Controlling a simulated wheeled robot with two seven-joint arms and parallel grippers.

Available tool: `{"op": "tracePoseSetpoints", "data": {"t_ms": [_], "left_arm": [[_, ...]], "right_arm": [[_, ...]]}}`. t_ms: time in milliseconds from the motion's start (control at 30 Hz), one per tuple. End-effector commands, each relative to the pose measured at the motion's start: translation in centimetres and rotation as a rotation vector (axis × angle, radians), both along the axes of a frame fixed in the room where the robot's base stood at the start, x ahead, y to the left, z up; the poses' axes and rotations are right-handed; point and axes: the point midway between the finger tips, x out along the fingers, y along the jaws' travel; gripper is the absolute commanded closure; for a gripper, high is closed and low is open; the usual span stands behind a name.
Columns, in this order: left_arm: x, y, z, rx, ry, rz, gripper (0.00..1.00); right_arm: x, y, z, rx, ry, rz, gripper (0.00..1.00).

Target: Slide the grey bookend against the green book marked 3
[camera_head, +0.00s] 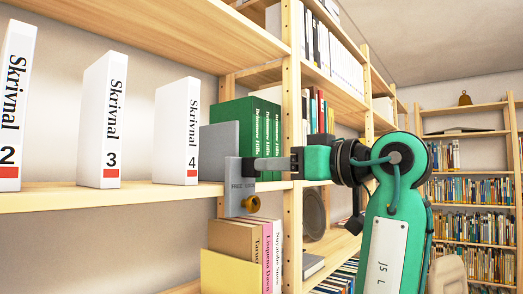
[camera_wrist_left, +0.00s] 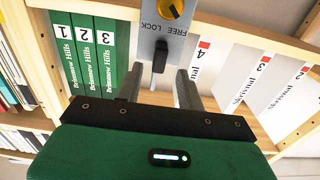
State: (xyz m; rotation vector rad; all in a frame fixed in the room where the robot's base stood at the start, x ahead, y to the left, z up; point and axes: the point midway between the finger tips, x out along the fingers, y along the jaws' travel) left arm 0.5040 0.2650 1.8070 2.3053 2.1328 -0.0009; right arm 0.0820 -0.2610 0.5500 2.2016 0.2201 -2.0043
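The grey bookend (camera_head: 218,150) stands upright on the shelf between the white volume 4 and the green books. Its front plate, marked FREE and LOCK (camera_wrist_left: 150,42), hangs at the shelf edge and carries a yellow-orange knob (camera_head: 252,204). My right gripper is out of view.
White Skrivnal volumes 4 (camera_head: 177,130), 3 (camera_head: 102,120) and 2 (camera_head: 14,105) stand spaced out left of the bookend. A wooden upright (camera_head: 291,230) rises just right of the green books.

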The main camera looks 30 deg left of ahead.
Motion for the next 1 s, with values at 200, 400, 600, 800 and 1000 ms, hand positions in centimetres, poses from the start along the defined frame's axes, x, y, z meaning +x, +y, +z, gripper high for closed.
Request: {"op": "tracePoseSetpoints", "data": {"t_ms": [200, 400, 600, 800, 1000], "left_arm": [[0.3, 3.0, 0.2, 0.000, 0.002, 0.001, 0.62], [0.3, 3.8, 0.0, 0.000, 0.002, -0.001, 0.62], [0.3, 3.9, -0.1, 0.000, 0.002, -0.001, 0.62], [0.3, 3.9, -0.1, 0.000, 0.002, -0.001, 0.93], [0.3, 3.8, -0.1, 0.000, 0.002, -0.001, 1.00]], "right_arm": [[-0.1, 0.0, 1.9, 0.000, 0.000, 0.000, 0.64], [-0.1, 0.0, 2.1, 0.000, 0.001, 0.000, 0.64], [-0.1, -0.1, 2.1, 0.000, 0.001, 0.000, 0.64], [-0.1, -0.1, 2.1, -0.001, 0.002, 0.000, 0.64], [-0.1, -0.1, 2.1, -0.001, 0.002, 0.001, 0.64]]}}
